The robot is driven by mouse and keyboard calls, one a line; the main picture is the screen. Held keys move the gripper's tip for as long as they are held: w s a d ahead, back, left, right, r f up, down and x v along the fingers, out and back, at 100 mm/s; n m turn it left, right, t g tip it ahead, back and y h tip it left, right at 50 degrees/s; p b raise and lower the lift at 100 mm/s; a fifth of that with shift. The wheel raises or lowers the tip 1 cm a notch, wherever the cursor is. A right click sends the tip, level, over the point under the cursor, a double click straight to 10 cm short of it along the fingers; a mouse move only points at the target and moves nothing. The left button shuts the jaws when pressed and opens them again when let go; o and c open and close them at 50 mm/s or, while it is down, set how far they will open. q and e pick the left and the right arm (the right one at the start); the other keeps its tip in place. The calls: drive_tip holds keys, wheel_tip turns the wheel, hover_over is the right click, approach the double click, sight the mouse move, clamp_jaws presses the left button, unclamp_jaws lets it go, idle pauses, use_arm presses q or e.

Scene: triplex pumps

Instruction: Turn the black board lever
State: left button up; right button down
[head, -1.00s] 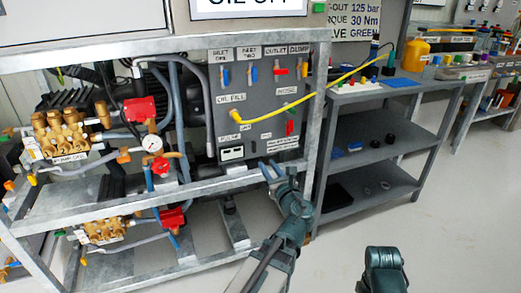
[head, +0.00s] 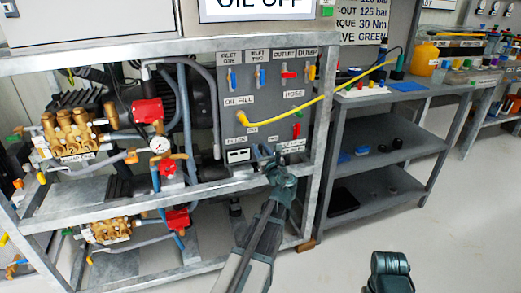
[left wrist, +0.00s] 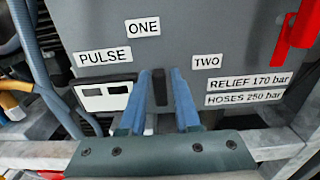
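The black lever (left wrist: 160,88) stands upright on the grey board (left wrist: 235,45), between the labels ONE and TWO in the left wrist view. My left gripper (left wrist: 160,92) is in front of the board with its two blue fingers open, one on each side of the lever. Whether a finger touches the lever cannot be told. In the head view the left gripper (head: 264,152) is at the lower part of the board (head: 268,98), and it hides the lever there.
A red lever (left wrist: 298,30) is at the upper right of the board. A white display (left wrist: 106,92) sits left of the fingers. A yellow hose (head: 320,100) crosses the board. A metal frame bar (head: 220,185) runs below. Shelves (head: 385,155) stand to the right.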

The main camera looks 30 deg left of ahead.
use_arm(q)
clamp_jaws()
drive_tip(key=shift+n, duration=0.3)
drive_tip(key=n, duration=0.3)
drive_tip(key=shift+s+n, duration=0.1)
drive_tip(key=shift+n, duration=0.3)
drive_tip(key=n, duration=0.4)
drive_tip(key=shift+a+f+n, duration=0.1)
drive_tip(key=shift+n, duration=0.2)
drive_tip(key=n, duration=0.4)
drive_tip(key=shift+s, duration=0.1)
drive_tip(key=n, duration=0.4)
drive_tip(key=shift+f+n, duration=0.15)
drive_tip(key=shift+n, duration=0.45)
